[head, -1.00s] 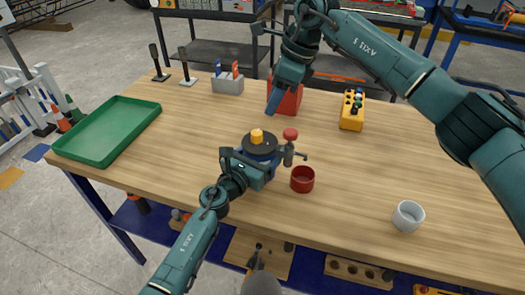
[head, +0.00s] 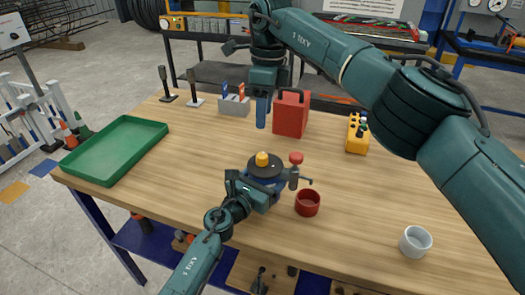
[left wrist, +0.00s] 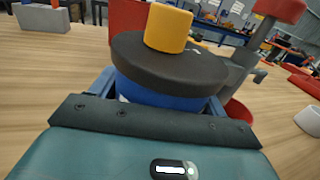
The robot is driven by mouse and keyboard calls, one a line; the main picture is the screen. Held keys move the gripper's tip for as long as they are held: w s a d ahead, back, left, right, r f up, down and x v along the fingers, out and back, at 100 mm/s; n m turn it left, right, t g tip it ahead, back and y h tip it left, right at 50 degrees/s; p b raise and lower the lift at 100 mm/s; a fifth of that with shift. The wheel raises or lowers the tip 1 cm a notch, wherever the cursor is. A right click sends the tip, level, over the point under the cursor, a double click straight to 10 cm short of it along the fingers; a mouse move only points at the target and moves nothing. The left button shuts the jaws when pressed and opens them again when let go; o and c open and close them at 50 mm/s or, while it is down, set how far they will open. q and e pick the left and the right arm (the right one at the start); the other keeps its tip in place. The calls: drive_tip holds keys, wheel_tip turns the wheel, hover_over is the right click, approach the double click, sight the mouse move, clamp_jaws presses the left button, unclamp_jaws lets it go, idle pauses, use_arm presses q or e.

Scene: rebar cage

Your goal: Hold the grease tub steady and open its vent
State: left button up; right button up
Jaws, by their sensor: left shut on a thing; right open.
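The grease tub (head: 266,170) is blue with a dark lid and a yellow cap (head: 262,159) on top. It stands upright on the table. A grey fitting with a red knob (head: 296,158) and a small side lever is at its right. My left gripper (head: 262,187) is shut on the tub from the near side; in the left wrist view the tub (left wrist: 165,88) sits between its blue fingers. My right gripper (head: 262,112) is open and empty, pointing down above the table behind the tub. The gap between its fingers is hard to see.
A red cup (head: 307,203) stands close right of the tub, a white cup (head: 415,242) farther right. A red box (head: 291,113), yellow button box (head: 357,134) and grey holder (head: 234,104) stand at the back. A green tray (head: 115,150) lies left. Table between tray and tub is clear.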

sight(262, 155)
use_arm(q)
drive_tip(key=shift+f, duration=0.1)
use_arm(e)
drive_tip(key=shift+h, duration=0.3)
drive_tip(key=f, duration=1.1)
drive_tip(key=shift+s+a, duration=0.2)
drive_tip(key=shift+s, duration=0.15)
drive_tip(key=c, duration=1)
